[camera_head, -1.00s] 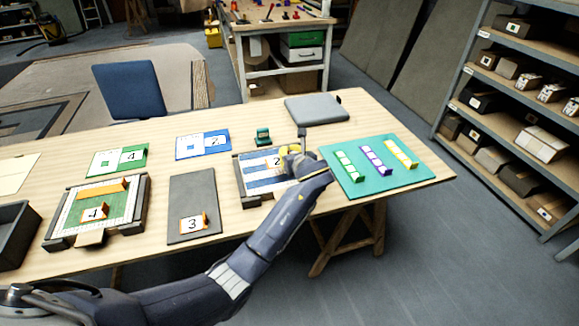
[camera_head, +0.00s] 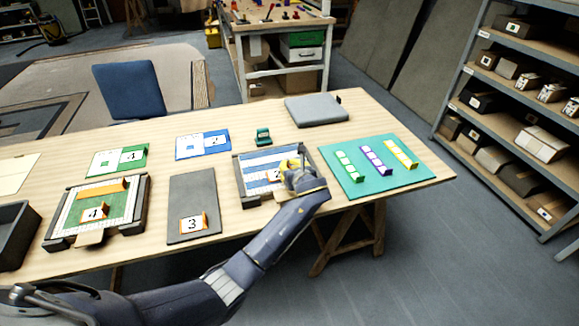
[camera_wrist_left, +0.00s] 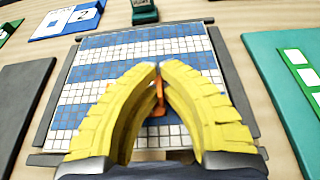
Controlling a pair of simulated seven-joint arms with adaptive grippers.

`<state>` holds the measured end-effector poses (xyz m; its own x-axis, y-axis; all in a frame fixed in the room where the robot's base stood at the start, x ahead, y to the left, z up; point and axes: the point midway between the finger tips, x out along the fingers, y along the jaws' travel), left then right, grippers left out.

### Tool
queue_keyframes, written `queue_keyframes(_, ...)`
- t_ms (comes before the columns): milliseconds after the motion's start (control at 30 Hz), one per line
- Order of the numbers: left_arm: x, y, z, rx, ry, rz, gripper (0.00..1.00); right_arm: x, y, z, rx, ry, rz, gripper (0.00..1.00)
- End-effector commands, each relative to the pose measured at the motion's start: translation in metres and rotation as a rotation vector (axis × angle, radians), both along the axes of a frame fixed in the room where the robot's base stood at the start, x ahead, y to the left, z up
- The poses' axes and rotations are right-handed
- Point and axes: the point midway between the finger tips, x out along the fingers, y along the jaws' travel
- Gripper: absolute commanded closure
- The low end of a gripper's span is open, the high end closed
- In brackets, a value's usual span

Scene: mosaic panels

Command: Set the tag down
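My left gripper (camera_head: 285,168) has yellow fingers and is over the front right part of the blue-and-white mosaic panel (camera_head: 257,160). It is shut on an orange-and-white tag (camera_head: 274,175) that bears a 2, partly hidden by the fingers. In the left wrist view the yellow fingers (camera_wrist_left: 160,68) close around the tag's thin orange edge (camera_wrist_left: 159,97), over the panel's white front rows (camera_wrist_left: 174,142). I cannot tell whether the tag touches the panel. My right gripper is not in view.
A teal board (camera_head: 350,182) with colored tile strips lies to the right. A grey board (camera_head: 193,185) with a 3 tag (camera_head: 192,223) lies left. A green panel (camera_head: 122,208) with a 4 tag is farther left. A small green object (camera_head: 263,136) stands behind the panel.

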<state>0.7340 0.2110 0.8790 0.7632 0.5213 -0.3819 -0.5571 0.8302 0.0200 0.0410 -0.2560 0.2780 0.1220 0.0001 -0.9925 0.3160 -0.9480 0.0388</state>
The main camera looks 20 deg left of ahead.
Motion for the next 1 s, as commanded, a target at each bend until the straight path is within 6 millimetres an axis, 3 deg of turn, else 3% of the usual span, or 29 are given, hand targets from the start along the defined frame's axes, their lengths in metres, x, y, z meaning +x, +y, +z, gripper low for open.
queue_keyframes(167,0.0,0.0,-0.003,-0.001,0.001,0.0,1.0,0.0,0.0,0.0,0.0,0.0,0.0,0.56)
queue_keyframes(400,0.0,0.0,-0.003,0.0,0.0,0.0,0.73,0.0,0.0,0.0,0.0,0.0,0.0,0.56)
queue_keyframes(767,-0.001,-0.001,0.001,-0.001,0.001,-0.001,0.73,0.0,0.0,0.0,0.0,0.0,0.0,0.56)
queue_keyframes(1000,-0.028,-0.021,0.013,-0.004,0.0,-0.002,0.73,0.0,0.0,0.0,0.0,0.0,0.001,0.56)
